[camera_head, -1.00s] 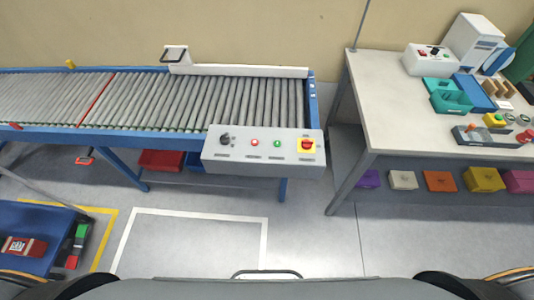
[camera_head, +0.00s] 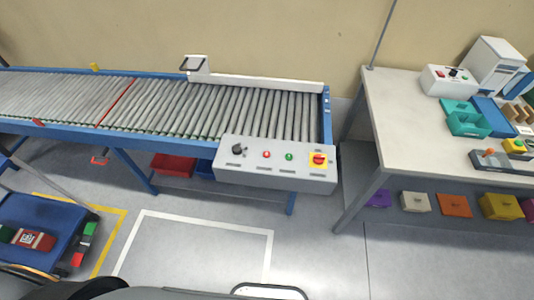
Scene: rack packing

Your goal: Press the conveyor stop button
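The conveyor (camera_head: 200,104) is a roller bed in a blue frame along the wall. A grey control panel (camera_head: 230,172) is fixed at its near right end. The panel carries a black knob (camera_head: 238,149), a small red button (camera_head: 267,154), a small green button (camera_head: 289,156) and a larger red button (camera_head: 319,159) on a yellow plate. The labels are too small to read. Neither of my grippers shows in the view, and nothing touches the panel.
A light workbench (camera_head: 400,120) with teal trays (camera_head: 467,122) and a white device (camera_head: 448,79) stands at the right, with several coloured bins below, including an orange one (camera_head: 455,205). A blue cart (camera_head: 40,228) is at the lower left. The floor before the panel is clear.

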